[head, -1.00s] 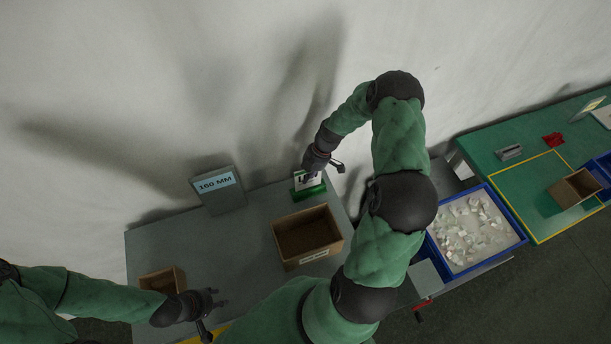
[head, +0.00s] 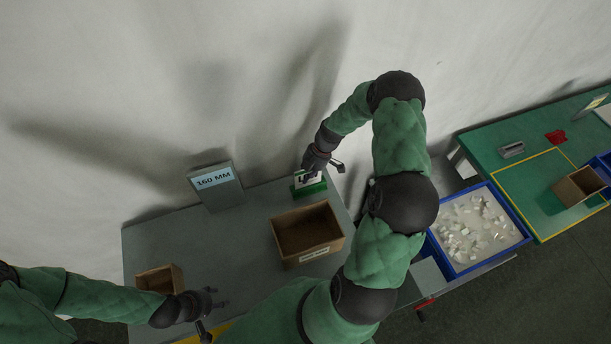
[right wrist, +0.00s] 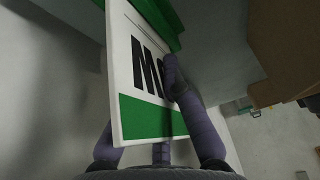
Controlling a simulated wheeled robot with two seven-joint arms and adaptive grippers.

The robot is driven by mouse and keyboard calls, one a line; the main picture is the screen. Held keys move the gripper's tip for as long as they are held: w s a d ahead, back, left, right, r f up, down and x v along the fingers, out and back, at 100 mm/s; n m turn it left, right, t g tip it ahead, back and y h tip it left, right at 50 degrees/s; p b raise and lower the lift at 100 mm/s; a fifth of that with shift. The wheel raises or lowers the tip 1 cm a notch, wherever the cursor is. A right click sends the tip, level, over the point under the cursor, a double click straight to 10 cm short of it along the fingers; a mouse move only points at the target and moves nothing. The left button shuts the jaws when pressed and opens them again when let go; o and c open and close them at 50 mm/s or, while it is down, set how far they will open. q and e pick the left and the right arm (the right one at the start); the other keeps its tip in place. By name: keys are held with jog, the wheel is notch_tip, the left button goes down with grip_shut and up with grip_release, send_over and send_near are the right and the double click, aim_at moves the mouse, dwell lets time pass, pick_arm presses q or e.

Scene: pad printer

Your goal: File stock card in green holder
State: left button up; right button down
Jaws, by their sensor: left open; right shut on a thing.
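The green holder (head: 309,189) stands on the grey table near the wall, behind the large cardboard box. My right gripper (head: 312,174) is just above it, shut on the stock card. The card is white with black letters and a green band, and it fills the middle of the right wrist view (right wrist: 138,75). Part of the green holder (right wrist: 160,18) shows at the card's far edge there. I cannot tell whether the card sits in the holder's slot. My left gripper (head: 215,304) is open and empty at the table's front left.
A large cardboard box (head: 327,256) stands in front of the holder. A small cardboard box (head: 180,277) is near my left gripper. A grey sign reading 160 MM (head: 215,179) stands at the back left. A blue bin (head: 527,238) with white pieces is at the right.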

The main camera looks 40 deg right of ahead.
pick_arm(q)
jog(key=shift+f, duration=0.5)
pick_arm(e)
jog(key=shift+w+f, duration=0.1)
jog(key=shift+f, duration=0.25)
pick_arm(q)
jog(key=shift+d, duration=0.2)
pick_arm(e)
jog(key=shift+d, duration=0.1)
pick_arm(q)
jog(key=shift+r, duration=0.1)
pick_arm(e)
jog(key=c, duration=1.3)
grip_release()
jog(key=shift+r, duration=0.15)
pick_arm(q)
jog(key=shift+r+p, duration=0.65)
jog(key=shift+r, duration=0.15)
pick_arm(e)
jog(key=shift+r, duration=2.85)
pick_arm(q)
jog(key=shift+r, duration=0.15)
pick_arm(e)
jog(key=shift+r, duration=0.15)
